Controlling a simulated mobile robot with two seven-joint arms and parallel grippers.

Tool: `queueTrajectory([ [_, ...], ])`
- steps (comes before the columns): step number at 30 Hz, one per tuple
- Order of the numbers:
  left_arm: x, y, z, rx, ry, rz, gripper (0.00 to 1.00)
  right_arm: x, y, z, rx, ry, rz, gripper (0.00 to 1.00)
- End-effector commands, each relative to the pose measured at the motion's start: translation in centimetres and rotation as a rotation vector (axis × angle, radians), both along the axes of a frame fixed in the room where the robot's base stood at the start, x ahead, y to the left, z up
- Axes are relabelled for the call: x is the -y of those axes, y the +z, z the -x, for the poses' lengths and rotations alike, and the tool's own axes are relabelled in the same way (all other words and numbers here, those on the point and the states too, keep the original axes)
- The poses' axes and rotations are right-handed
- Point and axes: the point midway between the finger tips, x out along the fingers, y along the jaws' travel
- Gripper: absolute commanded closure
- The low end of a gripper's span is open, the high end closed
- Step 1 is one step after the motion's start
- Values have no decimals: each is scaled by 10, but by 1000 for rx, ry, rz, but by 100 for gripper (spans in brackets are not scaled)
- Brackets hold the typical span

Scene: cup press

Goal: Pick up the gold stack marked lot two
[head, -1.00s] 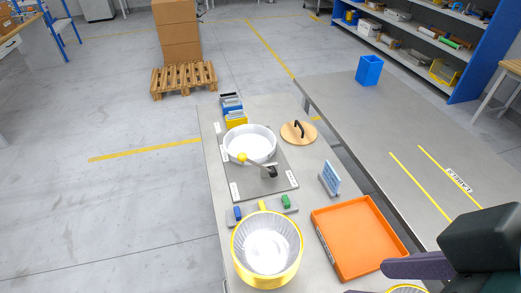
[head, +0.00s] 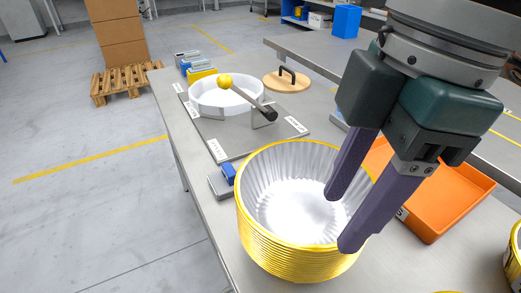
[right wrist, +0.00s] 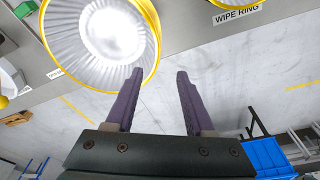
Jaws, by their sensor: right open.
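A stack of gold-rimmed, fluted silvery cups (head: 258,240) stands upright near the table's front, in the middle of the head view. It also shows at the upper left of the right wrist view (right wrist: 75,50). No lot mark is readable on it. My right gripper (head: 343,218) is open and empty at the stack's right side. In the head view one finger overlaps the opening and the other crosses the right rim. In the right wrist view (right wrist: 160,74) one fingertip overlaps the rim's edge; I cannot tell whether it touches. My left gripper is not in view.
Another gold container (head: 514,262) is cut off at the right edge. An orange tray (head: 455,205) lies right, partly behind my gripper. A blue block (head: 229,174) sits close left.

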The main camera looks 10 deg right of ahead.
Motion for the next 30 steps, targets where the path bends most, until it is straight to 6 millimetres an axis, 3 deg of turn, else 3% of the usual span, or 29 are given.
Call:
queueTrajectory([
  [1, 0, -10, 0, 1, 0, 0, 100, 3, -9, -2, -1, 2, 9, 46],
  [7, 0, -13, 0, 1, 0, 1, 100, 2, -23, -2, -9, 6, 14, 46],
  [22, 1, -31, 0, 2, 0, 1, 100, -5, -95, -9, -8, 6, 12, 46],
  [30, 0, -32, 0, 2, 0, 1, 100, -6, -105, -9, -5, 7, 14, 46],
])
